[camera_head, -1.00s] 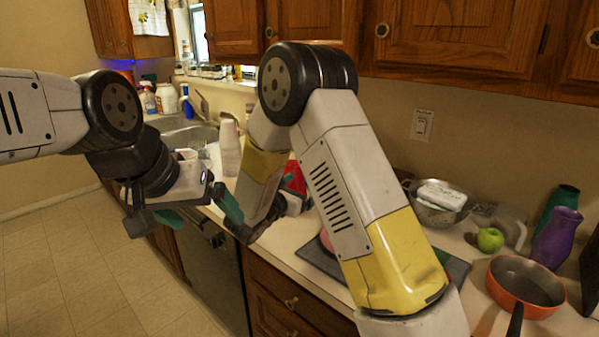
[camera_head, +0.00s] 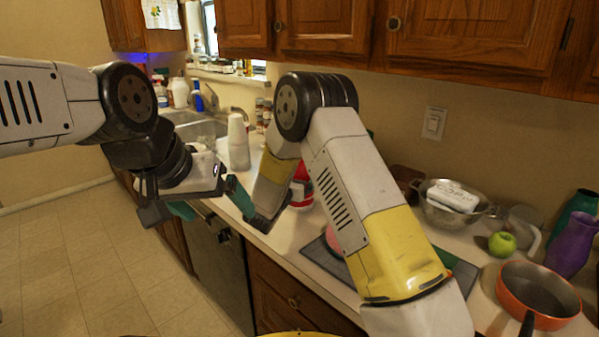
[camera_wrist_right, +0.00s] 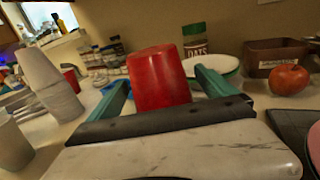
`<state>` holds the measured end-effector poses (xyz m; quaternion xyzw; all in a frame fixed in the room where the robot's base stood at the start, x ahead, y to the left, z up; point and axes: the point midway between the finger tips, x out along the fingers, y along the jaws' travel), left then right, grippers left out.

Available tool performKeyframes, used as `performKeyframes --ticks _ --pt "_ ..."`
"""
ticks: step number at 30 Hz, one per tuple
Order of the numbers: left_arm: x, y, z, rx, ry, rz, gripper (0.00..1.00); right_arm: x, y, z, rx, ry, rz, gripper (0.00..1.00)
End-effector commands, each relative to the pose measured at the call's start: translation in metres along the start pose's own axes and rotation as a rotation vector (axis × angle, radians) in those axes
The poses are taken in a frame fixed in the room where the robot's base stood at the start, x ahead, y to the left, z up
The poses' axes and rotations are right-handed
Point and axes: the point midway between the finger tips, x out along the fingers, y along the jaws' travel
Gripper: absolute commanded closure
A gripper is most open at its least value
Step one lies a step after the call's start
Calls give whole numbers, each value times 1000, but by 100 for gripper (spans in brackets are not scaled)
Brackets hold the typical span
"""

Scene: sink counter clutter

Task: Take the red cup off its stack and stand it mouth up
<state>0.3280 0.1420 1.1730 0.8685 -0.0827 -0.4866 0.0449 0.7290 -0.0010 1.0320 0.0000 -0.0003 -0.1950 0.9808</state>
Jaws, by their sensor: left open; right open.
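The red cup (camera_wrist_right: 160,80) stands mouth down, narrow base up, in the right wrist view. My right gripper (camera_wrist_right: 162,88) is open, with one teal finger to each side of the cup; contact is not clear. The gripper body hides the cup's lower part and whatever is under it. In the head view a red shape (camera_head: 301,186), probably the cup with white beside it, shows partly behind my right arm. My right gripper (camera_head: 250,205) is seen side-on there. My left gripper (camera_head: 166,211) is open and empty over the floor, left of the counter.
White cups (camera_head: 238,140) are stacked by the sink (camera_head: 200,130). A colander (camera_head: 450,208), green apple (camera_head: 502,243), orange pan (camera_head: 538,295) and purple vase (camera_head: 570,242) stand right. The wrist view shows a red apple (camera_wrist_right: 289,80), brown box (camera_wrist_right: 275,54) and plate (camera_wrist_right: 218,65).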

Motion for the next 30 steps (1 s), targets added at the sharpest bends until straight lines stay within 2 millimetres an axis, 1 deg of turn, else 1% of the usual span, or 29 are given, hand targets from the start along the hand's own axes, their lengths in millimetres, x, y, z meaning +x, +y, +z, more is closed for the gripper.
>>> performKeyframes --ticks 5,6,8,9,11,12,14,15,24,28,30 --pt "0 0 0 0 0 0 7 0 0 0 0 0 0 5" --pt "0 0 0 0 0 0 7 0 0 0 0 0 0 13" --pt "0 0 0 0 0 0 7 0 0 0 0 0 0 25" --pt "0 0 0 0 0 0 7 0 0 0 0 0 0 32" --pt "0 0 0 0 0 0 7 0 0 0 0 0 0 44" --pt "0 0 0 0 0 0 7 0 0 0 0 0 0 52" --pt "0 0 0 0 0 0 7 0 0 0 0 0 0 64" --pt "0 0 0 0 0 0 7 0 0 0 0 0 0 68" --pt "0 0 0 0 0 0 7 0 0 2 1 0 0 68" --pt "0 0 0 0 0 0 7 0 0 11 2 -1 0 68" --pt "0 0 0 0 0 0 7 0 0 19 2 -1 0 68"
